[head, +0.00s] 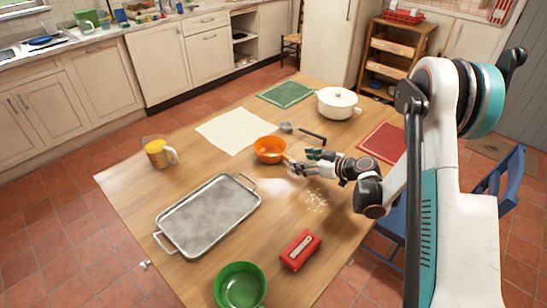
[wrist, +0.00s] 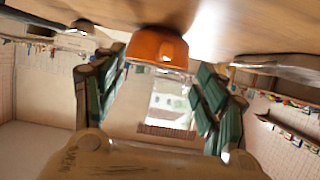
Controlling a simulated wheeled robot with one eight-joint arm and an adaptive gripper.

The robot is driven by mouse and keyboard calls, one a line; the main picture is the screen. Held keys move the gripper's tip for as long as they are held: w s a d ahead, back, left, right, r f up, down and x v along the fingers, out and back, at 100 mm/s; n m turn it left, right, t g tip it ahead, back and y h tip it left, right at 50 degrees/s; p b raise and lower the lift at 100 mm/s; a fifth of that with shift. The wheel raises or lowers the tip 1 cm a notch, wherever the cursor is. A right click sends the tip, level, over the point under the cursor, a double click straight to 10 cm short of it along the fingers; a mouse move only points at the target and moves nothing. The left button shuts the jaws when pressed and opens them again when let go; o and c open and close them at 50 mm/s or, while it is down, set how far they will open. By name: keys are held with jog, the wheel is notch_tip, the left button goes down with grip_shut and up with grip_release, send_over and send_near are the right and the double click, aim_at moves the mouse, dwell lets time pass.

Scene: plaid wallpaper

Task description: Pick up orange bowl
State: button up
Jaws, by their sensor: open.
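An orange bowl (head: 268,151) stands upright on the wooden table, near its middle. My gripper (head: 300,162) is just to the right of the bowl in the head view, low over the table. In the wrist view, the bowl (wrist: 157,46) shows at the top middle, ahead of and between my two open fingers (wrist: 160,85). Nothing is held. I cannot tell from the views whether a fingertip touches the bowl.
A ladle (head: 300,131) lies just behind the bowl, and a white cloth (head: 228,128) lies to its left. A metal tray (head: 208,213), a green bowl (head: 239,287) and a red box (head: 301,250) are nearer the front. A white pot (head: 337,103) stands behind.

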aim_at(286, 156)
jog(key=x, duration=0.2)
jog(key=shift+w+a+f+b, duration=0.15)
jog(key=shift+w+a+b, duration=0.1)
jog(key=shift+a+b, duration=0.05)
jog(key=shift+a+r+b+x, duration=0.15)
jog(key=shift+b+x, duration=0.5)
jog(key=shift+x, duration=0.7)
jog(key=shift+a+r+b+x, duration=0.1)
jog(key=shift+r+b+x, duration=0.15)
jog(key=shift+b+x, duration=0.75)
jog(key=shift+w+a+p, duration=0.15)
jog(key=shift+w+p, duration=0.1)
jog(key=shift+p, duration=0.2)
jog(key=shift+c, duration=0.3)
grip_shut()
